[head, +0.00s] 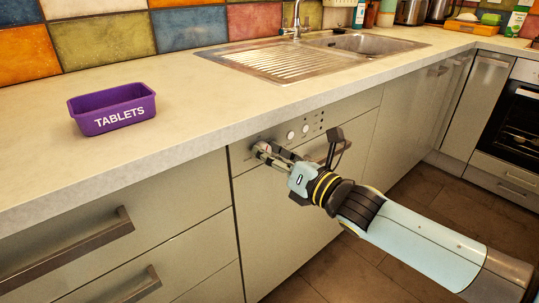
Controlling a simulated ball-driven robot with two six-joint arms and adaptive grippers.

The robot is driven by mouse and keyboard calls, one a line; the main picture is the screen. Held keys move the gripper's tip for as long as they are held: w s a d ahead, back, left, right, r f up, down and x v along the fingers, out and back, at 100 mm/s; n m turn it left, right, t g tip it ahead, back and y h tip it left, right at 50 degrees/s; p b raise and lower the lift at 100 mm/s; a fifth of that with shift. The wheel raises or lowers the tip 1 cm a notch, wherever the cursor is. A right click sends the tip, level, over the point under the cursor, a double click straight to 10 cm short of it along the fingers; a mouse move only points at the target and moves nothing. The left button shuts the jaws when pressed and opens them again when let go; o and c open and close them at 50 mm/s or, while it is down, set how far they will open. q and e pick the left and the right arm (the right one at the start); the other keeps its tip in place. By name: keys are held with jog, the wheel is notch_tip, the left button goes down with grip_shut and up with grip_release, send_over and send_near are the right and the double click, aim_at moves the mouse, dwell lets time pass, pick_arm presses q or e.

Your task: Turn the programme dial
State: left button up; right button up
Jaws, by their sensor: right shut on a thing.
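The appliance front (283,220) under the worktop has a pale control panel (345,110) along its top, with small round controls (291,135) and dark marks. My right gripper (261,149) is at the left end of this panel, its fingers closed on the programme dial. The fingers cover the dial almost wholly, so its pointer and setting cannot be read. My right arm comes in from the lower right. My left gripper is not in view.
A purple box marked TABLETS (112,108) stands on the worktop (190,90). A metal sink (310,55) is behind the panel. Drawers with bar handles (65,249) are at the lower left. An oven (515,125) is at the right. The floor (400,180) there looks clear.

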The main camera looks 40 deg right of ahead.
jog(key=shift+s+a+f+m+h+p, duration=0.25)
jog(key=shift+m+p, duration=1.2)
jog(key=shift+m, duration=4.2)
jog(key=shift+w+d+r+m+h+p, duration=0.35)
jog(key=shift+m+p, duration=1.15)
jog(key=shift+m, duration=4.1)
jog(key=shift+s+a+f+m+h+p, duration=0.4)
jog(key=shift+m+p, duration=1.05)
jog(key=shift+m, duration=4.2)
jog(key=shift+w+d+r, duration=0.1)
jog(key=shift+w+d, duration=0.05)
jog(key=shift+w, duration=0.05)
jog(key=o, duration=1.1)
jog(key=shift+r, duration=0.1)
jog(key=shift+o, duration=0.2)
